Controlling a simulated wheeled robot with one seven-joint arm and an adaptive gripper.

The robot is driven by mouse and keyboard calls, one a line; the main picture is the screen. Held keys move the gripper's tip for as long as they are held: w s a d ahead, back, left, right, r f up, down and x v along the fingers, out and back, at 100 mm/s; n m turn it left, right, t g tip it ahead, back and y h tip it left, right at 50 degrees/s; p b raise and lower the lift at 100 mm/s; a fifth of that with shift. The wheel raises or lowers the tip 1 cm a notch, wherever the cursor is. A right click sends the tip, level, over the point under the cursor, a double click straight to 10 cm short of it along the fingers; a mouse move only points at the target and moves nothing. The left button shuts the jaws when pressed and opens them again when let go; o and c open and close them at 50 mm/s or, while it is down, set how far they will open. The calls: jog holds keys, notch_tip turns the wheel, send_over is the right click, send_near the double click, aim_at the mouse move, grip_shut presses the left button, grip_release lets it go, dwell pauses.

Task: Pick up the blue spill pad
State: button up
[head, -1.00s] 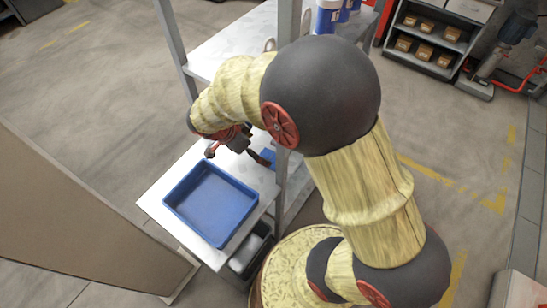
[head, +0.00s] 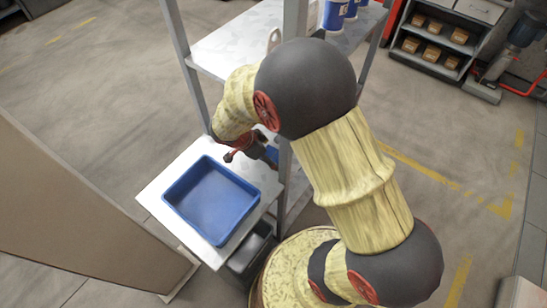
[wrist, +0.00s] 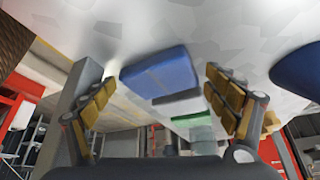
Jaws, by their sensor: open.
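The blue spill pad (wrist: 160,74) shows in the wrist view as a flat blue block with seams, on the pale shelf surface, between and beyond my fingertips. In the head view only a small blue part of it (head: 272,154) shows beside the rack post, partly hidden by my gripper. My gripper (wrist: 159,88) is open and empty, one finger toward each side of the pad. I cannot tell whether a finger touches it. In the head view my gripper (head: 242,154) is low over the shelf, just behind the blue tray.
The blue tray (head: 212,198) sits on the lower shelf (head: 158,190), close to my gripper; its edge also shows in the wrist view (wrist: 298,68). A grey rack post (head: 285,175) stands close to the pad's right. An upper shelf (head: 222,52) lies behind.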

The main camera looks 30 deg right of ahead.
aim_at(270, 156)
jog(key=shift+c, duration=0.7)
jog(key=c, duration=0.5)
jog(key=shift+r, duration=0.2)
jog(key=shift+r, duration=0.25)
jog(key=shift+c, duration=1.3)
notch_tip(270, 156, up, 11)
jog(key=p, duration=0.3)
jog(key=shift+r, duration=0.1)
jog(key=shift+c, duration=0.9)
jog(key=a+p, duration=0.2)
jog(key=a, duration=1.6)
jog(key=o, duration=0.6)
jog(key=shift+c, duration=1.3)
